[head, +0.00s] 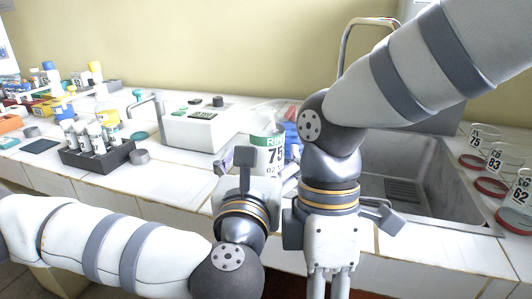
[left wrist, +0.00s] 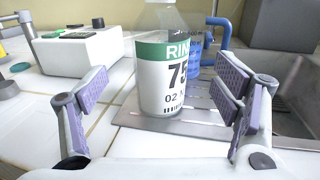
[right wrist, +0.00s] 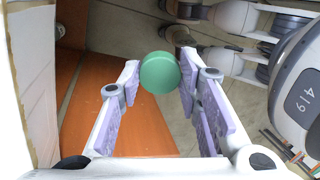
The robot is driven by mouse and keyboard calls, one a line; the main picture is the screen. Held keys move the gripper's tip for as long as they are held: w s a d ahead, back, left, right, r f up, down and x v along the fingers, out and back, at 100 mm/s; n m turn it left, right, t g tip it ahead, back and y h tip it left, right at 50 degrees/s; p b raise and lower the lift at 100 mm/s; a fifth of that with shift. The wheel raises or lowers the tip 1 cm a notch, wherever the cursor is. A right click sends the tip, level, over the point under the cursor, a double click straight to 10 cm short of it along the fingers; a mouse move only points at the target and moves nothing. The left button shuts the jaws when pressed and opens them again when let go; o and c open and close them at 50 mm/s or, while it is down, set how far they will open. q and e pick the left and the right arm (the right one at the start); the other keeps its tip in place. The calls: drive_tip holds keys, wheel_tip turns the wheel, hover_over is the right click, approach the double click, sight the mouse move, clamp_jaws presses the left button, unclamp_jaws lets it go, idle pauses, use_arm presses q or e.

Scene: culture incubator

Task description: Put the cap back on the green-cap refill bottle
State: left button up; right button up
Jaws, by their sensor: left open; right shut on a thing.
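The refill bottle (head: 271,141) is clear, with a green-banded label marked "75", and stands upright on the counter. In the left wrist view the bottle (left wrist: 161,75) stands between the spread fingers of my open left gripper (left wrist: 163,92), with a gap on both sides. Its neck is cut off there. My left gripper (head: 262,168) also shows in the head view, low in front of the bottle. My right gripper (right wrist: 158,80) is shut on the round green cap (right wrist: 159,73), held at its fingertips. In the head view this gripper points down in front of the counter and its tips are cut off.
A white device (head: 203,125) stands left of the bottle, and a dark tube rack (head: 97,157) further left.

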sight(266, 109)
use_arm(q)
drive_tip(key=shift+w+d, duration=0.2)
drive_tip(key=shift+w, duration=1.2)
drive_tip(key=w, duration=0.5)
drive_tip(key=shift+w+d+r, duration=0.1)
drive_tip(key=shift+d, duration=0.2)
use_arm(e)
drive_tip(key=shift+r, duration=0.35)
use_arm(q)
drive_tip(key=shift+c, duration=0.2)
drive_tip(key=shift+r, duration=0.1)
drive_tip(key=c, duration=1.6)
drive_tip(key=shift+o, duration=0.2)
wheel_tip(266, 109, up, 10)
drive_tip(key=shift+p, duration=0.5)
use_arm(e)
drive_tip(key=shift+r, duration=0.6)
